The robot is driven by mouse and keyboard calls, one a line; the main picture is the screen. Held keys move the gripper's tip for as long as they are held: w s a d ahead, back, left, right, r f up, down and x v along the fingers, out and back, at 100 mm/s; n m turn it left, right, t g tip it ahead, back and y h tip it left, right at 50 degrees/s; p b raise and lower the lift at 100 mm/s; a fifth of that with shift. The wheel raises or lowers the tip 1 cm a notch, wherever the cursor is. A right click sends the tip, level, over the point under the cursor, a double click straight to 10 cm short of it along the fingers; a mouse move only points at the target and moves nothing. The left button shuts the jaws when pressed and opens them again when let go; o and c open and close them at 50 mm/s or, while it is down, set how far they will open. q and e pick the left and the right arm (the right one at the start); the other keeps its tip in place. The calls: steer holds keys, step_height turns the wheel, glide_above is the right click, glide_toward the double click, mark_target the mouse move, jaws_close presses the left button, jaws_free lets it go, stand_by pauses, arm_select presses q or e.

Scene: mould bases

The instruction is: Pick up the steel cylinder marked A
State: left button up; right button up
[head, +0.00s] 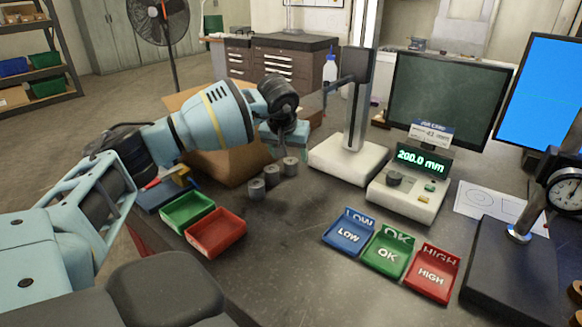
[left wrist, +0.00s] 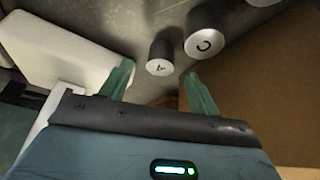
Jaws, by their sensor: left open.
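Three short grey steel cylinders stand in a slanted row on the dark bench. The cylinder marked A (left wrist: 160,58) shows upright in the left wrist view, just beyond and between my fingertips. By its position in the row, it is the rear right cylinder (head: 290,166) in the head view. My left gripper (left wrist: 158,74) is open and empty; in the head view the left gripper (head: 286,138) hangs above the row's rear end. The cylinder marked C (left wrist: 204,40) stands close beside A, also shown as the middle one (head: 272,176). My right gripper is not in view.
The third cylinder (head: 257,190) stands nearest. A cardboard box (head: 232,165) is left of the row; a height gauge's white base (head: 348,162) is right. Green (head: 187,212) and red (head: 216,233) bins lie front left. LOW, OK (head: 388,253) and HIGH trays lie front right. The bench between is clear.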

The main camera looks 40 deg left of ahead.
mark_target(291, 160)
arm_select(q)
steer(key=x, duration=0.5)
steer(key=shift+w+a+r, duration=0.1)
steer(key=shift+w+a, duration=0.1)
steer(key=shift+w, duration=0.05)
steer(key=shift+r, duration=0.1)
steer(key=c, duration=1.3)
steer(key=shift+c, duration=0.2)
steer(key=shift+r, duration=0.1)
step_height(291, 160, up, 10)
steer(key=shift+f, duration=0.1)
steer(key=shift+d, duration=0.1)
